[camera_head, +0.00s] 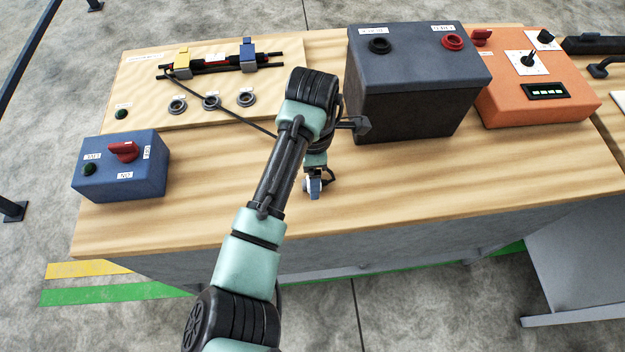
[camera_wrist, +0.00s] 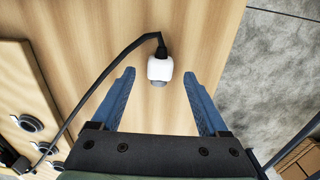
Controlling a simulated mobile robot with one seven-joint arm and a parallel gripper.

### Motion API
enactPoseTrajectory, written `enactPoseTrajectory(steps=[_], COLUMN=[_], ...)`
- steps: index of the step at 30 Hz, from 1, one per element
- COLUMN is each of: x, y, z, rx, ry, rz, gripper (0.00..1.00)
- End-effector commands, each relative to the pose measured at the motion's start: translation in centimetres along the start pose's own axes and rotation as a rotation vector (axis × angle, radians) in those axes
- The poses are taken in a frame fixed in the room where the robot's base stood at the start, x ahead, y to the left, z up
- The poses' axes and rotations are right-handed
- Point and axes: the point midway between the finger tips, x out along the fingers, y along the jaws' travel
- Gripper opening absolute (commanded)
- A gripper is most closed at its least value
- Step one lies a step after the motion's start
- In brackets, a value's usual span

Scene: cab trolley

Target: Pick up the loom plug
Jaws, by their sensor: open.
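The loom plug (camera_wrist: 160,68) is a small white block with a grey end and a black cable at its other end. In the wrist view it lies over the wooden top, between the tips of my gripper (camera_wrist: 159,74), with a gap to each finger. The blue fingers are apart and hold nothing. I cannot tell how far above the plug they are. In the head view my gripper (camera_head: 314,189) is low over the middle of the bench, near its front edge. My arm and gripper largely hide the plug there.
The black cable (camera_wrist: 99,82) runs left to a board (camera_head: 140,87) with several grey rings and a clamped bar. A dark battery box (camera_head: 415,95) stands close right of my arm, an orange unit (camera_head: 540,92) beyond it. A blue switch box (camera_head: 120,172) sits left. The bench front is clear.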

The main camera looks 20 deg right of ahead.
Motion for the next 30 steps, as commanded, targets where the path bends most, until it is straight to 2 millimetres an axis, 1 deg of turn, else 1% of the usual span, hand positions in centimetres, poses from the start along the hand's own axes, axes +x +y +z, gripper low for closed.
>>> enactPoseTrajectory(steps=[1,4,11,14,18,23,24,30], x=[0.71,1.43,1.58,1.56,1.55,1.55,1.54,1.53], y=[-0.04,-0.03,0.00,0.00,0.00,0.00,0.00,0.01], z=[-0.03,-0.01,0.02,0.03,0.03,0.03,0.03,0.03], rx=[0.000,0.000,0.000,0.000,0.000,0.001,0.001,0.001], ry=[0.002,0.001,0.000,0.000,0.000,0.000,0.000,0.000], rz=[-0.002,-0.001,0.001,0.001,0.001,0.001,0.001,0.001], gripper=[0.78,0.78,0.78,0.61,0.36,0.07,0.00,0.00])
